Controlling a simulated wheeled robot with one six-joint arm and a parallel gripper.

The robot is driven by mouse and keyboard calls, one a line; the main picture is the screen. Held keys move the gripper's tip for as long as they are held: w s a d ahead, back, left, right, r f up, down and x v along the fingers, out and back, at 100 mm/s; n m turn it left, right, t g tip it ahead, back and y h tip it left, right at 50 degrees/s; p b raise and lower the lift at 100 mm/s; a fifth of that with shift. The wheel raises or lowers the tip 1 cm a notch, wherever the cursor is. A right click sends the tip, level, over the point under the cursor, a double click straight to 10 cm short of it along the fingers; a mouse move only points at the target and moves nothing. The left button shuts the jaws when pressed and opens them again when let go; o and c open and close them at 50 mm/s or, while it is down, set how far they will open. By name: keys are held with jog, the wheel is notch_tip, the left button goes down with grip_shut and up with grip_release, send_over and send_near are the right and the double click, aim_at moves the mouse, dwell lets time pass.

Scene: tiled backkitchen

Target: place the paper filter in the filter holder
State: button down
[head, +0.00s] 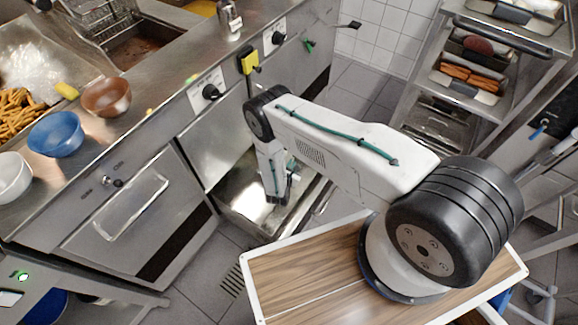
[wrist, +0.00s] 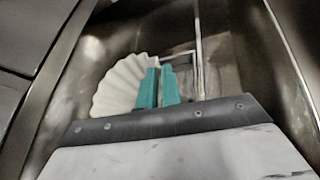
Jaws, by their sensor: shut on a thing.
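The paper filter (wrist: 121,85) is white, fluted and fan-shaped. In the wrist view it is at the left of my gripper (wrist: 161,73), its right edge reaching the teal fingers. My gripper is shut on it near that edge; the fingers hide the exact grip. Thin metal wire or rod (wrist: 198,60) shows just behind and right of the fingers; I cannot tell whether it is the filter holder. In the head view my gripper (head: 278,197) points down into an open metal drawer (head: 235,190) under the counter. The filter cannot be made out there.
The drawer's metal walls stand close on both sides of my gripper. The counter (head: 155,75) above carries a blue bowl (head: 56,134), a brown bowl (head: 106,97) and a white bowl (head: 12,178). A rack with trays (head: 470,75) stands at the right. Tiled floor is clear behind the drawer.

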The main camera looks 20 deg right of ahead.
jog(key=shift+f, duration=0.15)
jog(key=c, duration=1.6)
grip_release()
jog(key=shift+o, duration=0.2)
